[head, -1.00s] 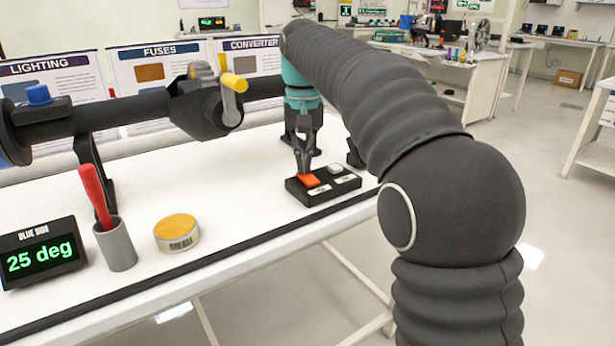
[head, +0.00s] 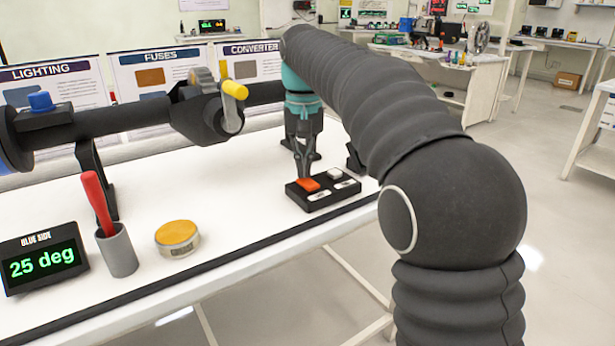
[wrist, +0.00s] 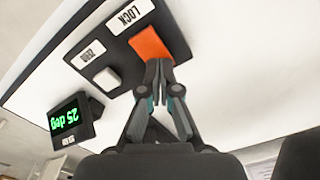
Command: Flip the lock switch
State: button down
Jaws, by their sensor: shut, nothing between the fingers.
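The lock switch is an orange rocker (head: 308,184) on a black switch box (head: 330,198) at the right part of the white bench. In the wrist view the orange switch (wrist: 149,43) sits beside a label reading LOCK. My gripper (head: 303,176) is shut and points down at the rear edge of the orange switch. In the wrist view my closed fingertips (wrist: 158,66) are at the switch's near edge and overlap it; I cannot tell whether they touch. Which way the switch is tipped is unclear.
A white button (wrist: 107,79) labelled ZERO is on the same box. A display (head: 43,257) reads 25 deg. A grey cup (head: 117,250) with a red-handled tool and a yellow-lidded tin (head: 177,238) stand left.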

aim_at(304, 179)
jog(key=shift+r+p, duration=1.35)
jog(key=shift+r, duration=1.6)
jog(key=shift+s+d, duration=0.2)
jog(key=s+d+f+t, duration=0.3)
jog(key=s+d, duration=0.8)
jog(key=s, duration=0.3)
jog(key=s+d+f+t, duration=0.2)
jog(key=s+d+f, duration=0.3)
jog(key=s+f, duration=0.8)
jog(key=shift+s+d+m+t, duration=0.15)
jog(key=shift+s+m+t, duration=0.15)
jog(key=shift+s+m, duration=0.1)
